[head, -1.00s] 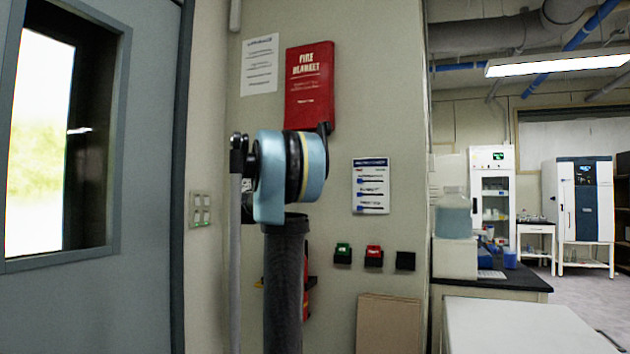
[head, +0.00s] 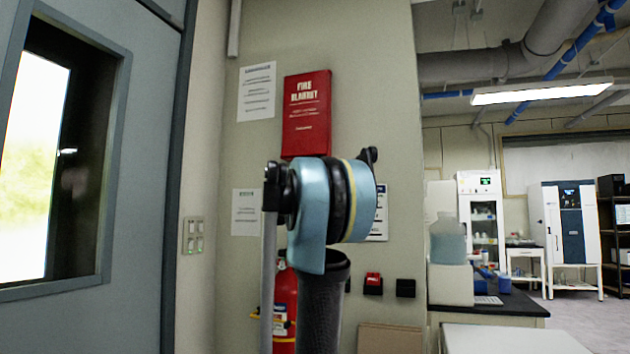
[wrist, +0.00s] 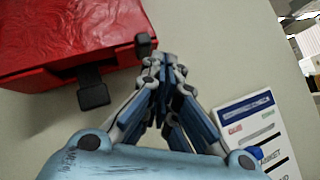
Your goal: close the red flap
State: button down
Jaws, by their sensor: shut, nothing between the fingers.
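The red FIRE BLANKET case (head: 306,110) hangs on the wall with its front panel facing me. In the wrist view, a red case (wrist: 65,40) fills the upper left, with two black tabs at its lower edge. A small red-topped black box (head: 373,281) is lower on the wall. I cannot tell which red part is the flap, or whether it is open. My gripper (wrist: 160,62) is shut and empty, with its fingertips close to the right-hand black tab. I cannot tell if they touch. In the head view, my own arm hides the fingers.
A red fire extinguisher (head: 285,300) stands partly behind my arm. A poster (wrist: 258,133) is on the wall right of my gripper. A black wall box (head: 405,288) sits beside the red-topped one. A grey door (head: 150,200) is at left; a lab bench (head: 490,305) is at right.

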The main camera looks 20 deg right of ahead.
jog(key=shift+r, duration=0.2)
dwell(0.5)
jog(key=s+a+f, duration=0.2)
jog(key=s+f, duration=0.1)
jog(key=f, duration=0.3)
jog(key=s+a+f, duration=0.2)
jog(key=a+f, duration=0.1)
jog(key=f, duration=0.2)
jog(key=s+d+f+m+g+y, duration=0.25)
jog(key=s+f+y, duration=0.2)
jog(key=f, duration=0.65)
jog(key=s+d+f+m+g+y, duration=0.15)
jog(key=s+f+m+y, duration=0.35)
jog(key=f, duration=0.7)
jog(key=s+d+f+m+g+y, duration=0.1)
jog(key=s+f+m+g+y, duration=0.15)
jog(key=s+f, duration=0.65)
jog(key=s+a+f+m+g+y, duration=0.1)
jog(key=s+a+f+y, duration=0.4)
jog(key=a+f, duration=0.5)
jog(key=s+a+f+m+g+y, duration=0.1)
jog(key=s+a+f+m+y, duration=0.3)
jog(key=a+f, duration=0.7)
notch_tip(320, 180, down, 6)
jog(key=shift+s+a+r+y, duration=0.2)
jog(key=shift+s+y, duration=0.4)
jog(key=shift+y, duration=0.6)
